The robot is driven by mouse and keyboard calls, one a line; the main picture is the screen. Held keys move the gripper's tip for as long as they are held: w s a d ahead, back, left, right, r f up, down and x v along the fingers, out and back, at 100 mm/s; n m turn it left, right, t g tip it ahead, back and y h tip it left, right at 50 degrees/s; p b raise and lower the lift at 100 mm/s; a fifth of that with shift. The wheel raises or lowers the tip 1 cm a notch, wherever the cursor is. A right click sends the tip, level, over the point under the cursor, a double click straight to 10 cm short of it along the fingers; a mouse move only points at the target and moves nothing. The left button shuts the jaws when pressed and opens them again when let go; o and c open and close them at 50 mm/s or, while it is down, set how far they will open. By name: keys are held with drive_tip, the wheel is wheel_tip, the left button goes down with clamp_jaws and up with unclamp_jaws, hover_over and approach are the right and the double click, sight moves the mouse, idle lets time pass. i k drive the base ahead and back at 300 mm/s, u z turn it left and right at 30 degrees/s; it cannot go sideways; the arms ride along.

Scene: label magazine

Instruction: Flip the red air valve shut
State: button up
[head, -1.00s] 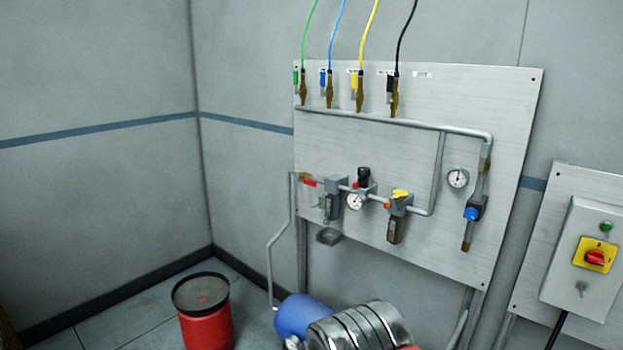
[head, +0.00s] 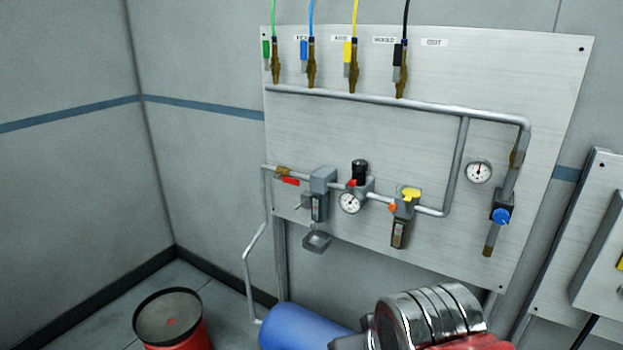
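The red air valve (head: 289,181) is on the left end of the pipe run on the pale panel. Its red lever lies nearly along the pipe, sloping slightly down to the right from a brass body (head: 282,171). Nothing touches it. A ribbed chrome part with red below it (head: 430,312) fills the bottom right of centre and appears to be my arm. Small grey pieces at its left end (head: 346,341) may be my gripper, cut off by the lower edge. They are low and to the right of the valve. Their opening cannot be made out.
A small tray (head: 317,241) juts out below. A blue tank (head: 300,328) and a red drum (head: 172,318) stand below.

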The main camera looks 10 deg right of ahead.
sight(286, 179)
drive_tip(key=u, duration=0.1)
drive_tip(key=k, duration=0.6)
drive_tip(key=u, duration=0.2)
drive_tip(key=i, duration=0.5)
drive_tip(key=u, duration=1.05)
drive_tip(key=i, duration=1.4)
drive_tip(key=z, duration=0.6)
drive_tip(key=i, duration=1)
drive_tip(key=z, duration=0.65)
